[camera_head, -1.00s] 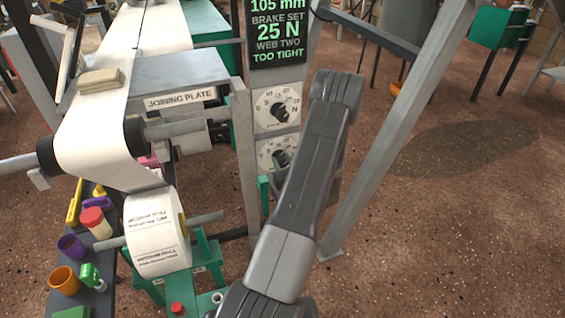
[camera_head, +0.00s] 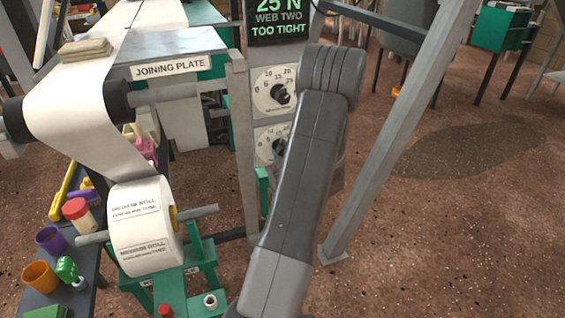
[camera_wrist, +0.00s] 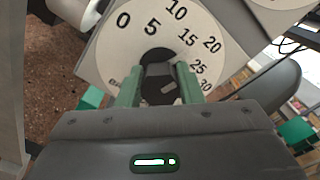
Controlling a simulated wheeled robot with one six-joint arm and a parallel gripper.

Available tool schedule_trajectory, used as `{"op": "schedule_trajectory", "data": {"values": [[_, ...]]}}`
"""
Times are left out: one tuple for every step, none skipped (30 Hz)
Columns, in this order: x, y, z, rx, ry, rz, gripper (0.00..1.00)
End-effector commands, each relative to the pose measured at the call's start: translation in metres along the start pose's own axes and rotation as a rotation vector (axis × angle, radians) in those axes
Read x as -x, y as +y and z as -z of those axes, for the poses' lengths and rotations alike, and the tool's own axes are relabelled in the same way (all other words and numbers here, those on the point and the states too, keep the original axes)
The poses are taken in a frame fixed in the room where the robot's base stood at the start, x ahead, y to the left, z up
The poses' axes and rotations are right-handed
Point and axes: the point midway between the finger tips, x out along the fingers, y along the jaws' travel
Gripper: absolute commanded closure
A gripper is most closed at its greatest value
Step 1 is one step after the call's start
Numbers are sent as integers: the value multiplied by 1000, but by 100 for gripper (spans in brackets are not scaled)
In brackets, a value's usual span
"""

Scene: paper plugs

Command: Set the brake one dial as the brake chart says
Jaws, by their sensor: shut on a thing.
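My gripper (camera_wrist: 158,75) is shut on the dark knob (camera_wrist: 157,88) of a white dial (camera_wrist: 113,50), with one green finger on each side. The dial is marked 0, 5, 10, 15, 20, 25, 30; a small light mark shows on the knob, but its reading is unclear. In the head view this is the lower dial (camera_head: 263,134), partly hidden by my arm. The upper dial (camera_head: 265,98), with its black knob, is free above it. A screen (camera_head: 279,24) over the dials reads "25 N, WEB TWO, TOO TIGHT". No brake chart is readable.
A grey post (camera_head: 241,150) stands left of the dials, and a slanted grey beam (camera_head: 395,140) to the right. A white paper roll (camera_head: 143,228) sits on a green stand (camera_head: 203,262). Cups and small items line a dark bench at left. The floor at right is open.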

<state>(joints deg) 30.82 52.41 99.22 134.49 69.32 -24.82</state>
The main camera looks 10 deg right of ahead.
Motion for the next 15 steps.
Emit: {"op": "schedule_trajectory", "data": {"values": [[0, 5, 5, 37, 0, 0, 90], [0, 5, 5, 57, 0, 1, 90], [0, 5, 5, 85, 1, 0, 90], [0, 5, 4, 103, 1, 0, 90], [0, 5, 4, 122, 0, 0, 90], [1, 5, 4, 143, 1, -1, 90], [1, 5, 4, 159, 1, -1, 90], [1, 5, 4, 174, 1, -1, 90], [1, 5, 3, 190, 1, -2, 90], [1, 5, 3, 201, 1, -2, 90], [1, 4, 3, 213, 1, -2, 90], [1, 4, 3, 225, 1, -2, 90], [1, 4, 2, 233, 1, -2, 90], [1, 4, 2, 240, 2, -2, 90], [1, 4, 2, 248, 2, -3, 90]]}}
